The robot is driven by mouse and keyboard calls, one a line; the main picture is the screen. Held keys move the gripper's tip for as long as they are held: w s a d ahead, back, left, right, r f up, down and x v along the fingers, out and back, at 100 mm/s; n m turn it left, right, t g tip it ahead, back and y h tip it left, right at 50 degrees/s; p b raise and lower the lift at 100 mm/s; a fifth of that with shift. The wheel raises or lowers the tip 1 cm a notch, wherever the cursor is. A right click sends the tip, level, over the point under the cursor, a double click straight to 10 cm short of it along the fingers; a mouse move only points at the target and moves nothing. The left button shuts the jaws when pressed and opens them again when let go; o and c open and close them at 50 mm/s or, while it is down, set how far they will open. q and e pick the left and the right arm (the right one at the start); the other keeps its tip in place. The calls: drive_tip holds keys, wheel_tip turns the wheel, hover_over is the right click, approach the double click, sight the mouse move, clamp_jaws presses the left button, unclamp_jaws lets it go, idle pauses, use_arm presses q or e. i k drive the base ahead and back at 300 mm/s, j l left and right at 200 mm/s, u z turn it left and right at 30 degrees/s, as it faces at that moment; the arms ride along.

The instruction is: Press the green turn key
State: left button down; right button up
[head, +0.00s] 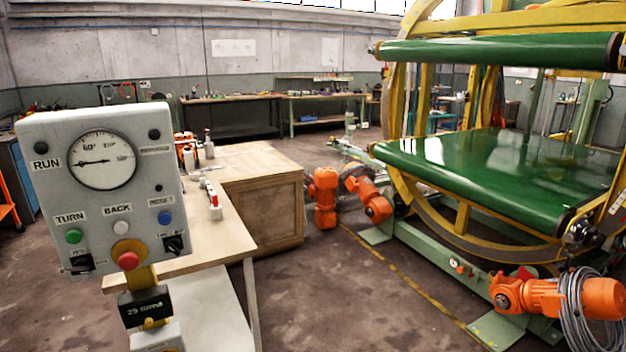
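The green turn key (73,236) is a round button under the TURN label on the left side of a pale grey control panel (100,190). The panel stands close at the left on a yellow post. A white BACK button (121,227), a blue button (165,218) and a red stop knob (128,260) sit near the green key. A round gauge (102,160) is above them, with its needle pointing left. Neither of my grippers shows in the head view.
A wooden workbench (250,170) with bottles and small tools stands behind the panel. The ring inverter with green belts (490,170) and orange motors (545,296) fills the right. A coiled grey cable (588,300) hangs at the lower right. The floor (330,290) in the middle is clear.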

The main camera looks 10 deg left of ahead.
sight(73, 237)
drive_tip(key=u, duration=1.4)
